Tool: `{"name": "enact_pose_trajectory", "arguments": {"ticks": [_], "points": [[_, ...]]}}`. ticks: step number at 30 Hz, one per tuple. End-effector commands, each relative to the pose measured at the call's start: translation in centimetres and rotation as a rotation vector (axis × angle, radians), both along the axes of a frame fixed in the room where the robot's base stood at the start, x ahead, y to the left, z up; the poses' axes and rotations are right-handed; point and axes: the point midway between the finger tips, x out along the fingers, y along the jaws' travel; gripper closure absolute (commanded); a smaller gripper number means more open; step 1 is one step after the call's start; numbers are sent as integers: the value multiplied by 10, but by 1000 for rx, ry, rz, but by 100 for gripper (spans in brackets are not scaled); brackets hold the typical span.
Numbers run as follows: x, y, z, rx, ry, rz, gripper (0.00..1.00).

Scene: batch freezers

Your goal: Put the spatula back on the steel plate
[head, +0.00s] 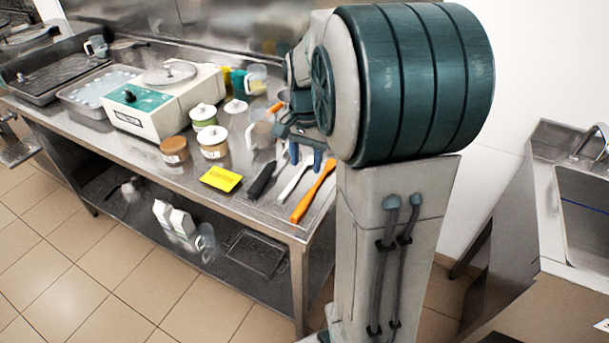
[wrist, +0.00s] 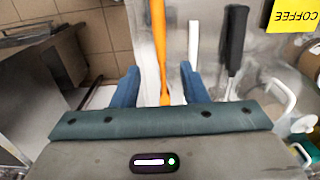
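An orange spatula (head: 313,192) lies near the right end of the steel counter; it also shows in the wrist view (wrist: 160,45). A white utensil (head: 292,183) and a black-handled one (head: 262,181) lie beside it. A pale, flat plate-like surface (head: 281,203) shows under them; its outline is hard to make out. My gripper (head: 306,154) is above the far end of the orange spatula. In the wrist view my gripper (wrist: 160,86) is open, its blue fingers on either side of the orange spatula with gaps, not closed on it.
The counter's front edge is close to the utensils. A sink (head: 585,195) is at right.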

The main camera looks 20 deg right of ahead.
Motion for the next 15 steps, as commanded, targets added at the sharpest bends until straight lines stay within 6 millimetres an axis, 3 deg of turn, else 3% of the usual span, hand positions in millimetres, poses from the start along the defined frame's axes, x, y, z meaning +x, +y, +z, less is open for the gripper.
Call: {"name": "enact_pose_trajectory", "arguments": {"ticks": [5,10,15], "points": [[-22,19,12,3,-39,123,60],[-69,54,23,-14,-119,390,60],[-117,80,21,-58,-188,656,60]]}}
